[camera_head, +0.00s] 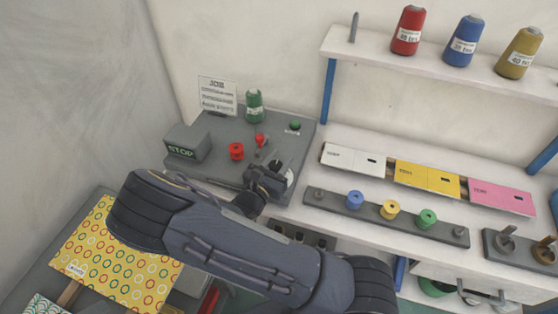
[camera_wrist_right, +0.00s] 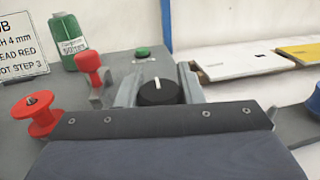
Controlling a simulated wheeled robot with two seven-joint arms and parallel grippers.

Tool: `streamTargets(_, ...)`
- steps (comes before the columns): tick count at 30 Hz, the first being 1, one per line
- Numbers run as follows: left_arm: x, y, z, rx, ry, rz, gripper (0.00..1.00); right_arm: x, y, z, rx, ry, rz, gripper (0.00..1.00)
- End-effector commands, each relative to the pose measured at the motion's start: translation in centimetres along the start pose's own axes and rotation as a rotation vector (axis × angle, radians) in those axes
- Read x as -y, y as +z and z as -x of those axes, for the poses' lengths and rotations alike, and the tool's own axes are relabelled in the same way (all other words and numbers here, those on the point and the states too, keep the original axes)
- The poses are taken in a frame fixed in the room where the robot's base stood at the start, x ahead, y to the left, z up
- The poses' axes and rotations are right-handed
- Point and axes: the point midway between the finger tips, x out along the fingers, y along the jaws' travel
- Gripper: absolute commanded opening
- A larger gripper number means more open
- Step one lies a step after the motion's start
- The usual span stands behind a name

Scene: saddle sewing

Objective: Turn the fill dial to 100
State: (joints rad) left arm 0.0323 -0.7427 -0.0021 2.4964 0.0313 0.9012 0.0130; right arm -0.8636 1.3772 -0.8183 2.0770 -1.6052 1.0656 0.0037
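The fill dial (camera_wrist_right: 158,92) is a round black knob with a white pointer line on top. In the right wrist view the line points almost straight up, away from me. My right gripper (camera_head: 274,170) is over the grey machine (camera_head: 222,126). In the right wrist view its two grey fingers (camera_wrist_right: 159,82) stand apart, one on each side of the dial. I cannot tell whether they touch it. The gripper body hides the near part of the dial and any scale marks there. My left gripper is not in view.
Beside the dial are a red-knobbed lever (camera_wrist_right: 89,62), a red spool (camera_wrist_right: 36,115), a green button (camera_wrist_right: 142,53) and a green thread cone (camera_head: 254,105). A STOP box (camera_head: 188,142) stands at left. A rail of coloured spools (camera_head: 390,209) lies right of my gripper.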

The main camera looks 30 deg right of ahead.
Motion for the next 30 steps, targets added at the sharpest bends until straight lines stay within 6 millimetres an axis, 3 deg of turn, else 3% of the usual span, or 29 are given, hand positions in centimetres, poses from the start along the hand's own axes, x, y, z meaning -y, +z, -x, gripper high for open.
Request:
streamTargets(1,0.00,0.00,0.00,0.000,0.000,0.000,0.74,-0.05,0.01,0.01,0.000,0.001,0.000,0.25)
streamTargets(4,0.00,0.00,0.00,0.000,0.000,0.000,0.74,-0.05,0.01,0.01,0.000,0.001,0.000,0.12)
streamTargets(14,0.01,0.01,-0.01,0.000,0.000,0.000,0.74,0.01,0.02,-0.01,0.000,-0.052,-0.003,0.11)
streamTargets(30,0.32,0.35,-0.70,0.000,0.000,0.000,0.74,0.72,-0.22,0.15,-0.003,-0.446,-0.002,0.11)
